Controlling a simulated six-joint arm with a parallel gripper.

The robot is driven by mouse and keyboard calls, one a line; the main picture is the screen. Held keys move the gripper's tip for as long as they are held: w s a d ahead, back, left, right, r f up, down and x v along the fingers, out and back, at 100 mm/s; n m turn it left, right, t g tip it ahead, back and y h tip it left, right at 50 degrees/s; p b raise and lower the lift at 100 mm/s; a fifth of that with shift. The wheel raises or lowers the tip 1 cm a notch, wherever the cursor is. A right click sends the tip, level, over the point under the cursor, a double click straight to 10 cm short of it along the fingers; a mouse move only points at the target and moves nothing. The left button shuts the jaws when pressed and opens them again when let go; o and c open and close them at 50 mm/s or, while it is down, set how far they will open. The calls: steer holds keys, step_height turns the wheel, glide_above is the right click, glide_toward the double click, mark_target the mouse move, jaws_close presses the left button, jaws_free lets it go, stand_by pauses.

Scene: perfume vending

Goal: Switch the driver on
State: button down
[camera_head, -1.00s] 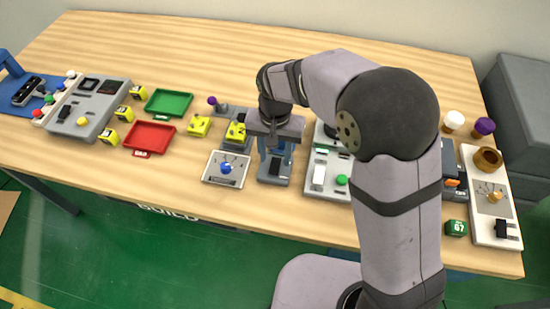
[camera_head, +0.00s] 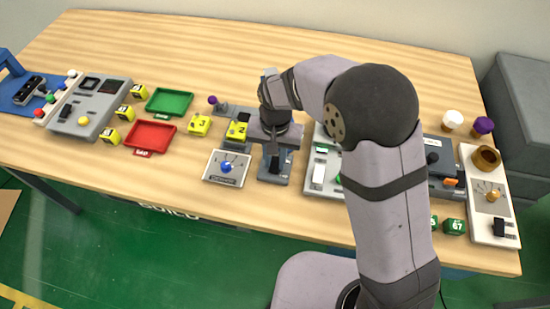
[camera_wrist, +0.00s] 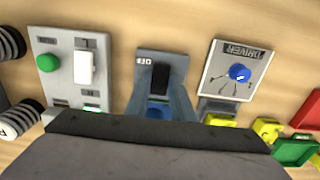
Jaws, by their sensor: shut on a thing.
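A grey switch unit marked OFF (camera_wrist: 149,58) carries a black lever (camera_wrist: 161,76) in the wrist view. My gripper (camera_wrist: 161,92) is over this unit, shut on the black lever; the dark wrist body hides the lower part of the unit. In the head view my gripper (camera_head: 274,155) is low over the same unit (camera_head: 274,179), and mostly hides the lever. Beside the unit, a white panel labelled DRIVER (camera_wrist: 219,86) bears a blue knob (camera_wrist: 239,73). The panel (camera_head: 213,176) lies left of my gripper in the head view, its blue knob (camera_head: 226,167) untouched.
A grey panel with a white rocker (camera_wrist: 84,67) and a green button (camera_wrist: 47,63) stands close on the unit's other side. Yellow blocks (camera_head: 199,124), a red tray (camera_head: 171,130) and a green tray (camera_head: 187,103) lie to the left. The table's front strip is clear.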

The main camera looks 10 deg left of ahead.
mark_target(276, 161)
steer(key=shift+w+r+g+p, duration=0.2)
steer(key=shift+g+p, duration=0.1)
steer(key=shift+p, duration=0.35)
steer(key=shift+f, duration=0.15)
steer(key=c, duration=1.5)
jaws_free()
steer(key=shift+w+r+b, duration=0.2)
steer(key=shift+r+b, duration=0.2)
steer(key=shift+r, duration=1.45)
steer(key=shift+w+r+b, duration=0.15)
steer(key=shift+r+b, duration=0.2)
steer(key=shift+r, duration=1.45)
